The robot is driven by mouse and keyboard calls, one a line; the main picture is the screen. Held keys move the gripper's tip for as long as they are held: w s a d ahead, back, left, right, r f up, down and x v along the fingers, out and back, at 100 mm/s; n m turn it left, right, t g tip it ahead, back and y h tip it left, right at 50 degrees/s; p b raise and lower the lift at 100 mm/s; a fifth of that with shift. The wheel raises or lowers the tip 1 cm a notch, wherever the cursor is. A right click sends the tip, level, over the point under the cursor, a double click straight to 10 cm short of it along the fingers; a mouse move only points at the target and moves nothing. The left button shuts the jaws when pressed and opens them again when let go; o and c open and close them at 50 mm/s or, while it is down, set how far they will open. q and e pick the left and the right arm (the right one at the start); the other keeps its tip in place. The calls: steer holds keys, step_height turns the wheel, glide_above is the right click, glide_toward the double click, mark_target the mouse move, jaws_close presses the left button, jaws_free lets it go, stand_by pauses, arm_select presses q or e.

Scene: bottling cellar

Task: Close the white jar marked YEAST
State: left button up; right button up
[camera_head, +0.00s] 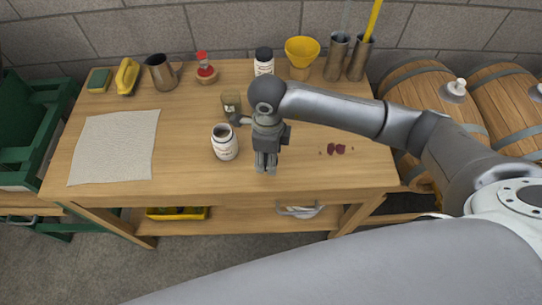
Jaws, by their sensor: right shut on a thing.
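A white jar (224,146) with a printed label stands upright on the wooden table, left of my right gripper. Its mouth is open and shows a dark inside; the label is too small to read. My right gripper (266,168) points down over the table, just right of this jar and apart from it. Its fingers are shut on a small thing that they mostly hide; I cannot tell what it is. Another white jar (264,68) with a black lid stands at the back. My left gripper is not in view.
On the table (185,180) are a cloth (115,147), a metal jug (161,72), a yellow funnel (302,52), a small container (231,104) behind the open jar, and dark red bits (336,149) right of my gripper. The front strip is clear. Barrels (425,90) stand right.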

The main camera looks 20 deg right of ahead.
steer(key=s+a+r+b, duration=0.3)
steer(key=s+a+r, duration=0.3)
steer(key=s, duration=0.3)
steer(key=shift+s+a+r, duration=0.15)
steer(key=shift+s+r, duration=0.05)
steer(key=shift+r, duration=0.15)
